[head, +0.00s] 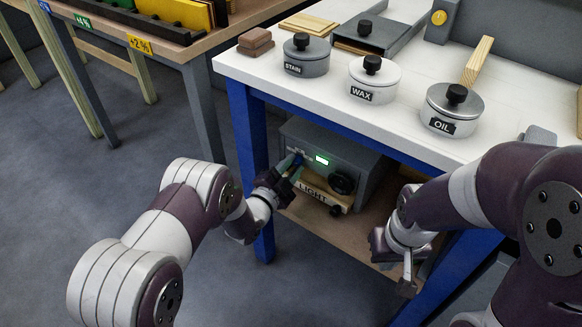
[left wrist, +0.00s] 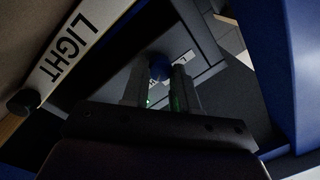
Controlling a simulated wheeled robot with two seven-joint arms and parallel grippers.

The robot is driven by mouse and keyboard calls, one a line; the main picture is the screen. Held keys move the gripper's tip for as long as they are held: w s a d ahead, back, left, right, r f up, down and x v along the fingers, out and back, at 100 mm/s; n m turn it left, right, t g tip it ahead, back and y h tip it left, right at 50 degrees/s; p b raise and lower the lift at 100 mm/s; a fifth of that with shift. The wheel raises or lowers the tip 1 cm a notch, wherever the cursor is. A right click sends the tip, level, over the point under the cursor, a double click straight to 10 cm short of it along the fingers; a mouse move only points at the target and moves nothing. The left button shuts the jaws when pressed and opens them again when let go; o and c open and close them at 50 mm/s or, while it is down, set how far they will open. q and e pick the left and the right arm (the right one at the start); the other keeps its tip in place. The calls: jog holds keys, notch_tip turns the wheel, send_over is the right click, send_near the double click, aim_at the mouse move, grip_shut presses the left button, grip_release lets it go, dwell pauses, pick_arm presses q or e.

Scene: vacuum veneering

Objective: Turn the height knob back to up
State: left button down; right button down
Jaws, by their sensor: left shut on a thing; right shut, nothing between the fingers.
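A grey control box (head: 372,177) with a lit green display (head: 322,160) and a black round dial (head: 342,182) stands on the shelf under the white table. My left gripper (head: 291,168) is at the left of its front face. In the left wrist view a small blue knob (left wrist: 160,67) sits between the fingertips of my left gripper (left wrist: 161,85), which is shut on it. A pale label plate lies behind the knob, and its lettering is partly hidden. The knob's setting cannot be read. My right gripper (head: 408,284) is shut and empty, right of the box by the shelf's front edge.
A board marked LIGHT (head: 312,191) lies before the box; it also shows in the left wrist view (left wrist: 72,50). A blue table leg (head: 247,130) stands close to my left wrist. Pots marked STAIN (head: 307,68), WAX (head: 375,85) and OIL (head: 452,112) stand on the tabletop.

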pick_arm(q)
jog(key=shift+n, duration=0.3)
jog(key=n+p, duration=0.2)
jog(key=n, duration=0.3)
jog(key=shift+r, duration=0.15)
jog(key=n+g+p, duration=0.1)
jog(key=n+p, duration=0.1)
jog(key=n, duration=0.3)
jog(key=shift+n, duration=0.4)
jog(key=c, duration=0.9)
grip_release()
jog(key=shift+a, duration=0.1)
jog(key=shift+o, duration=0.2)
